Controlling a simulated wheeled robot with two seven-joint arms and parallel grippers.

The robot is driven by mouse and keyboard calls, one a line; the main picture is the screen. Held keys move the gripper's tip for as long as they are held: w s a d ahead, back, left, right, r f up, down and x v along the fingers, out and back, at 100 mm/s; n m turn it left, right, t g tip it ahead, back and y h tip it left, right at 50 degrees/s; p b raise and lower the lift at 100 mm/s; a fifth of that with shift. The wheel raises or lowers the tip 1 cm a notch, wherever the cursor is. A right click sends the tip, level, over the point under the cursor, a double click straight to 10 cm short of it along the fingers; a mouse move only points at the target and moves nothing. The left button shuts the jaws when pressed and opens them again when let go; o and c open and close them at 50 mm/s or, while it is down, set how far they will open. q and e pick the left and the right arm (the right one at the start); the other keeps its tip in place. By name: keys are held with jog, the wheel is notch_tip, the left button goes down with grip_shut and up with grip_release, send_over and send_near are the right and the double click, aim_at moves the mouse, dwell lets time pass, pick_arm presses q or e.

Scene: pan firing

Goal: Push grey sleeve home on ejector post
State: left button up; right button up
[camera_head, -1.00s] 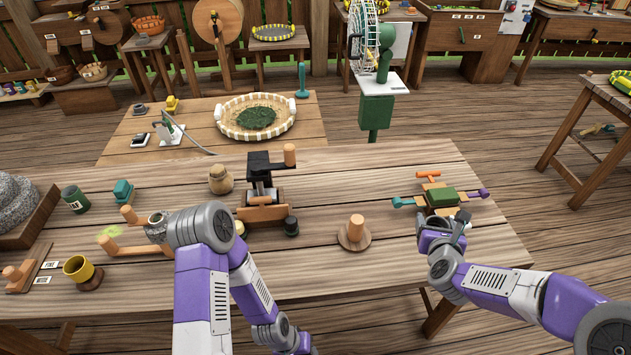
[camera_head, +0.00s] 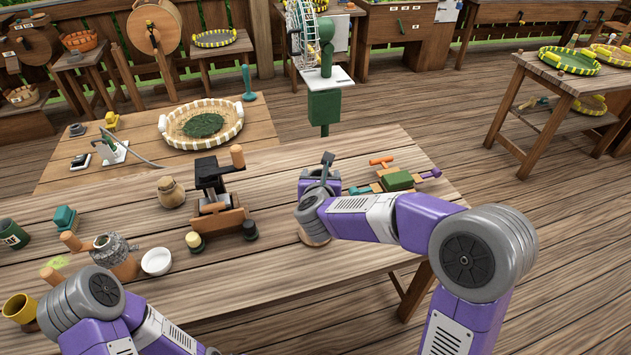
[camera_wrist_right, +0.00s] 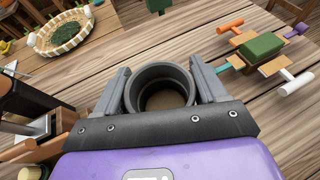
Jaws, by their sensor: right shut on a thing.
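My right gripper (camera_head: 320,178) is shut on a dark grey open-ended ring, the grey sleeve (camera_wrist_right: 163,88), which sits between its two grey fingers in the right wrist view. The sleeve's mouth faces the camera and its inside shows brown at the bottom; I cannot tell whether that is wood of a post or table. In the head view the gripper is above the table, over a round wooden base (camera_head: 314,239), which shows under my wrist. The post on that base is hidden by my arm. My left arm is at lower left; its gripper is not seen.
A black-and-wood press (camera_head: 215,195) stands left of my right gripper. A green block fixture with coloured handles (camera_head: 397,181) lies close on the right. A white bowl (camera_head: 157,261) and a round jar (camera_head: 171,192) are further left. The front middle of the table is clear.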

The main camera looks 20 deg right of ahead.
jog(key=shift+a+r+m+g+h+b, duration=0.25)
jog(key=shift+a+m+g+h+b, duration=0.15)
jog(key=shift+m+h, duration=0.25)
jog(key=shift+s+a+r+h, duration=0.1)
jog(key=shift+s+a+h, duration=0.1)
jog(key=shift+h, duration=0.05)
jog(key=shift+b, duration=0.35)
notch_tip(320, 180, down, 5)
jog(key=b, duration=0.5)
jog(key=shift+s, duration=0.1)
jog(key=shift+b, duration=0.3)
jog(key=shift+f+b, duration=0.35)
jog(key=shift+f, duration=0.1)
jog(key=shift+f+b, duration=0.55)
jog(key=shift+b, duration=0.1)
